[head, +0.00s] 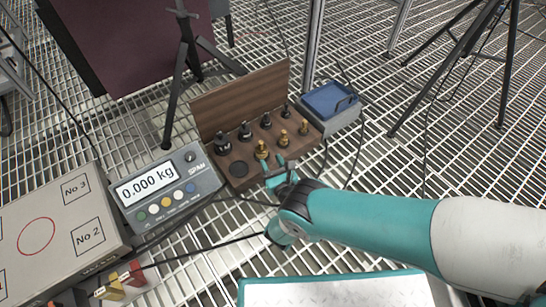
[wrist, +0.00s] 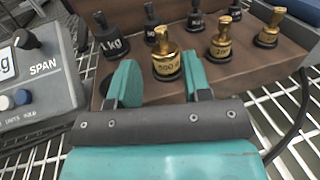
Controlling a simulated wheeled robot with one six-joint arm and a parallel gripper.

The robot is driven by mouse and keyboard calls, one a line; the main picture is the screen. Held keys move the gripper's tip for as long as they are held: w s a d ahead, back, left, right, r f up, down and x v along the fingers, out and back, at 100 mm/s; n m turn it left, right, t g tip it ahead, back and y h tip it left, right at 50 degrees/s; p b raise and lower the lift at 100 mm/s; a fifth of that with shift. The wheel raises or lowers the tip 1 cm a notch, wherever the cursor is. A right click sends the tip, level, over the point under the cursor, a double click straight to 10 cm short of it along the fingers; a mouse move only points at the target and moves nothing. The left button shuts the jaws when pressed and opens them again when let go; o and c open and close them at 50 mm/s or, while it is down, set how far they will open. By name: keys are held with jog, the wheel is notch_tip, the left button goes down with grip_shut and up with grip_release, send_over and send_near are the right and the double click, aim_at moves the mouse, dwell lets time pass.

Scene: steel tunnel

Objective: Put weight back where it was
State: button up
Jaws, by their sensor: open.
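The wooden weight rack (head: 213,103) holds a back row of black weights and a front row of brass ones. A dark, empty round recess (head: 239,169) shows at the front row's left end. The brass weight marked 500 (head: 261,150) stands upright just right of it; it also shows in the wrist view (wrist: 167,64). My gripper (head: 279,172) is open and empty at the rack's front edge. In the wrist view its fingers (wrist: 158,78) are spread, with the 500 weight beyond and between their tips. Contact cannot be told. The black 1 kg weight (wrist: 110,40) stands behind the left finger.
The scale (head: 168,190) left of the rack reads 0.000 kg. A grey box (head: 50,232) with numbered squares is at far left. A blue-topped case (head: 331,101) stands right of the rack. Cables cross the grating, and tripod legs (head: 186,60) stand behind the scale.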

jog(key=shift+s+d, duration=0.15)
jog(key=shift+s, duration=0.2)
